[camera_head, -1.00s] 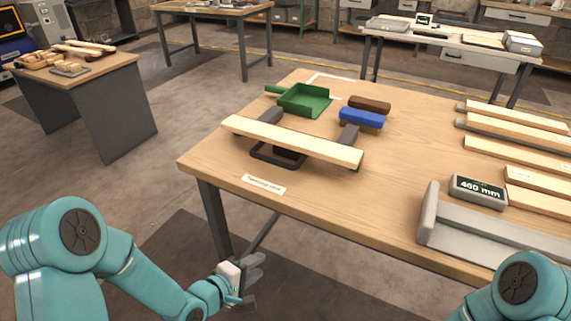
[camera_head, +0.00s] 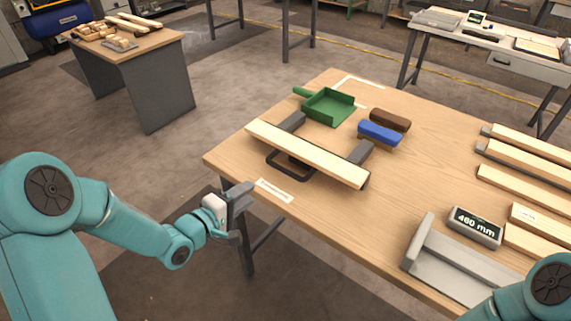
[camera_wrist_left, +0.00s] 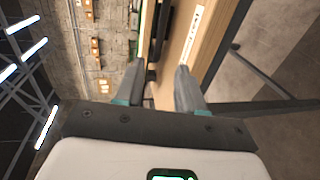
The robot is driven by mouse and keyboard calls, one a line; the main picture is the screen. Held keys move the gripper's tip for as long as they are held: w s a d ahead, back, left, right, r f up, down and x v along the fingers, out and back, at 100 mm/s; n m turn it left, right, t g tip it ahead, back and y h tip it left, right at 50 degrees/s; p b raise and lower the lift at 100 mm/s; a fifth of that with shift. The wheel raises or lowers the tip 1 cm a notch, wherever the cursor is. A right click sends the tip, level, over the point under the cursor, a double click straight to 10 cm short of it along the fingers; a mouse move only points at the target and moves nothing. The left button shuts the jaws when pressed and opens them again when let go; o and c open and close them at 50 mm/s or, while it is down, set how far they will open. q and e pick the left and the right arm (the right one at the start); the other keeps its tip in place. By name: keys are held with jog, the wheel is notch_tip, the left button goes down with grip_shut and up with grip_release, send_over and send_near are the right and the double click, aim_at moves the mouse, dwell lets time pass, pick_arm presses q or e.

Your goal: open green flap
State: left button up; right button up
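I see no clear green flap. The one plainly green object is a dustpan-like tray (camera_head: 329,106) with a short handle, lying at the far left part of the wooden workbench (camera_head: 403,177). My left gripper (camera_head: 243,208) is beside the bench's near left edge, in front of the white label strip, apart from everything. Its two fingers stand apart and empty; the left wrist view (camera_wrist_left: 160,78) shows this too, with the bench edge beyond them. Of my right arm only a teal link shows at the lower right; its gripper is out of view.
A pale plank (camera_head: 306,152) lies across two grey supports near the bench's left edge. A blue-topped brush (camera_head: 380,133) and a brown one (camera_head: 390,119) lie behind it. A grey trough (camera_head: 450,268), a 460 mm display (camera_head: 475,227) and several boards are at right.

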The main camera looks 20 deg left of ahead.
aim_at(282, 171)
pick_arm(q)
jog(key=p+x, duration=0.2)
jog(key=x, duration=1.3)
jog(key=shift+w+d, duration=0.25)
jog(key=shift+w, duration=0.15)
jog(key=shift+f, duration=0.1)
grip_shut()
